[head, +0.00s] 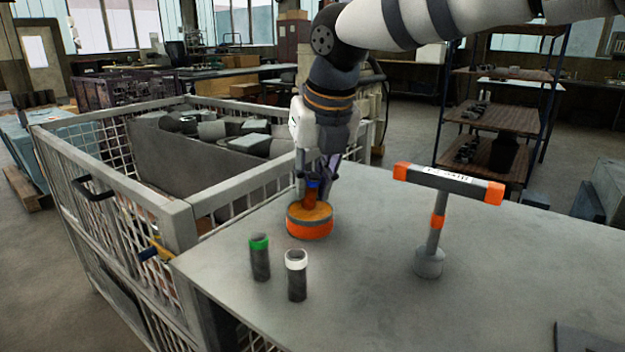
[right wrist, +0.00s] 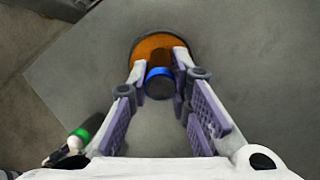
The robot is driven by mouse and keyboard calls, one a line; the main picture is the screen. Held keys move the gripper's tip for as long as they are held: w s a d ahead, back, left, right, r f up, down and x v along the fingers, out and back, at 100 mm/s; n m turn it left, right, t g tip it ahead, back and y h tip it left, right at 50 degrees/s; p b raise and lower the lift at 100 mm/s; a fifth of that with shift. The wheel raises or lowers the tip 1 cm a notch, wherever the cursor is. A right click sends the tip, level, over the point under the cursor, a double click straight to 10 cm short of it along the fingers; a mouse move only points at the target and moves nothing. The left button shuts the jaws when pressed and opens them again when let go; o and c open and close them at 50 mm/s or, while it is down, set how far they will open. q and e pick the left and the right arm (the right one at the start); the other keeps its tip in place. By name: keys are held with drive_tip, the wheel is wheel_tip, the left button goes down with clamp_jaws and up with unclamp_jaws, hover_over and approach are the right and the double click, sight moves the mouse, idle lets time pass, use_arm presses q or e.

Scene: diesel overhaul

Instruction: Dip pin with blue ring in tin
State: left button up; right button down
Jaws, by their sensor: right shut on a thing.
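My right gripper (head: 314,168) is shut on the pin with the blue ring (head: 313,184), which is upright over the tin (head: 310,229). The tin is round, with an orange band and orange-brown contents. Below the blue ring the pin looks orange-brown, and its lower end meets the contents in the head view. How deep it sits cannot be told. In the right wrist view the pin's dark end and blue ring (right wrist: 159,84) show between the fingers (right wrist: 160,68), with the tin (right wrist: 137,53) beyond. My left gripper is not in view.
A green-ringed pin (head: 260,258) and a white-ringed pin (head: 296,276) stand on the grey table (head: 400,310) in front of the tin. A T-shaped stand with orange ends (head: 437,215) is to the right. A mesh-sided crate (head: 120,185) borders the table's left side.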

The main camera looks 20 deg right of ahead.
sight(312, 174)
drive_tip(key=shift+r, duration=3.5)
drive_tip(key=shift+f, duration=0.1)
